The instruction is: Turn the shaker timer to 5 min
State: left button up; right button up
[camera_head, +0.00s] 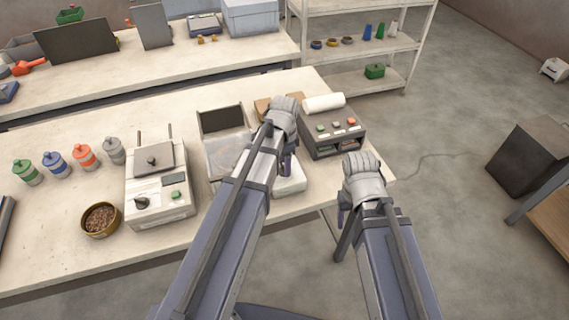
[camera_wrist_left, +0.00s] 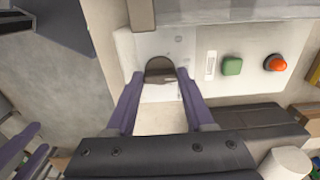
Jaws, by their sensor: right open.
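My left gripper (camera_head: 287,165) is low over a white unit (camera_head: 291,185) near the table's front edge, mostly hidden by my arm in the head view. In the left wrist view my left gripper (camera_wrist_left: 161,75) has its fingertips on either side of a dark rounded knob (camera_wrist_left: 160,68) on a white panel; I cannot tell whether they touch it. That panel also bears a green button (camera_wrist_left: 231,65) and a red button (camera_wrist_left: 275,62). The dial's marks are not readable. My right gripper (camera_head: 345,228) is open and empty, off the table's front edge.
A box with buttons (camera_head: 335,132) and a white roll (camera_head: 323,103) stand right of my left gripper. To the left are a lidded machine with a dial (camera_head: 158,190), a pellet bowl (camera_head: 101,220) and several coloured jars (camera_head: 85,156).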

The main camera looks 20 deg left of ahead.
pick_arm(q)
jog(key=o, duration=0.4)
jog(key=shift+r, duration=0.1)
notch_tip(320, 180, up, 8)
jog(key=p, duration=0.8)
jog(key=shift+f, duration=0.2)
jog(key=shift+s+d+f+n+y+b, duration=0.2)
jog(key=shift+s+d+f+n+b, duration=0.35)
jog(key=shift+s+d+n, duration=1.15)
jog(key=shift+s+d+f+n+y+b, duration=0.2)
jog(key=shift+s+d+f+n+b, duration=0.4)
jog(key=shift+s+d, duration=1.9)
jog(key=shift+s+d+f+n+y+b, duration=0.35)
jog(key=shift+s+d+n, duration=0.95)
jog(key=shift+s, duration=1.7)
